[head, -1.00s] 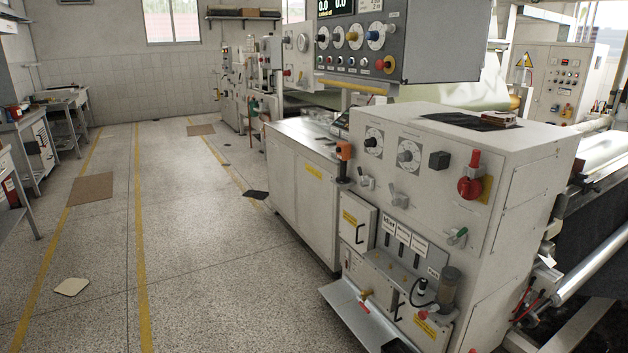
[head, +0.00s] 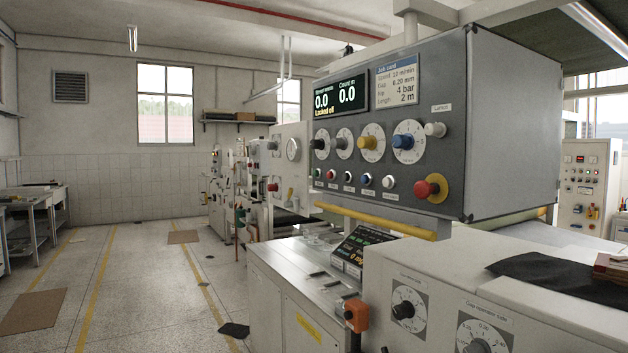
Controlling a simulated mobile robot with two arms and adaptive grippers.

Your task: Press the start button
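A dark grey control panel (head: 440,100) hangs at the centre right in the head view. A row of small push buttons (head: 348,177) runs along its lower part, with red, black, blue and white caps among them. Their labels are too small to read, so I cannot tell which is the start button. A red mushroom button (head: 432,188) on a yellow plate sits at the right of the row. Above are several dials, including a yellow knob (head: 367,142) and a blue knob (head: 404,142). The display (head: 341,97) reads 0.0 and 0.0, with "Locked off" below. Neither gripper is in view.
A job card (head: 396,78) is on the panel top. A white cabinet (head: 450,270) with dials, a black cloth (head: 560,277) on top, stands in front at the lower right. The floor (head: 140,290) at left is mostly clear.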

